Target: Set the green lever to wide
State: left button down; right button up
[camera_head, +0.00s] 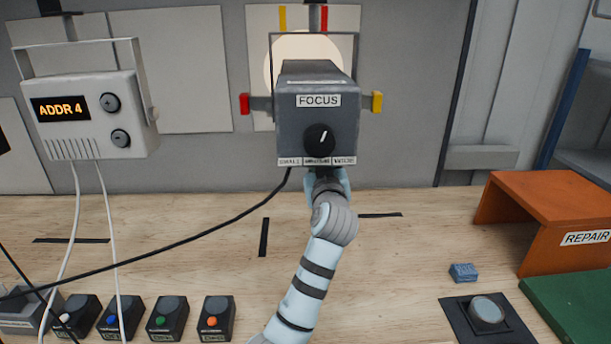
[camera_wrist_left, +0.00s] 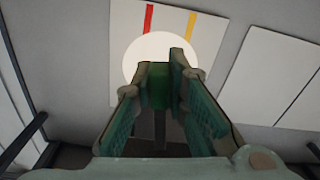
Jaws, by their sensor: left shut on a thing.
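The grey lamp box marked FOCUS (camera_head: 317,115) hangs in front of the wall. Its black knob (camera_head: 319,141) has a white pointer tilted slightly right of upright. Below it is a label strip (camera_head: 317,161) whose left word reads SMALL; the others are blurred. A red lever (camera_head: 244,103) sticks out left and a yellow lever (camera_head: 376,101) right. My left gripper (camera_head: 326,178) is just under the box. In the left wrist view the left gripper (camera_wrist_left: 168,88) is shut on a green lever (camera_wrist_left: 158,90), seen between its fingers. The lever is hidden in the head view.
A pale lit disc (camera_head: 300,58) shows on the wall panel behind the lamp. A black cable (camera_head: 170,252) runs left from the lamp. Several button boxes (camera_head: 167,318) stand front left, and an orange REPAIR stand (camera_head: 550,197) is at right. The middle bench is mostly clear.

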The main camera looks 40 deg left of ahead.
pick_arm(q)
jog(key=shift+w+d+r+n+b, duration=0.15)
jog(key=shift+w+d+n+b, duration=0.35)
jog(key=shift+d+n, duration=0.15)
jog(key=shift+w+d+r+n+b, duration=0.15)
jog(key=shift+w+d+n+b, duration=0.35)
jog(key=shift+d+n, duration=0.1)
jog(key=c, duration=1.6)
grip_release()
jog(key=shift+r, duration=0.1)
jog(key=shift+o, duration=0.2)
jog(key=shift+s, duration=0.1)
jog(key=v, duration=0.7)
jog(key=shift+s+d, duration=0.2)
jog(key=shift+d, duration=0.05)
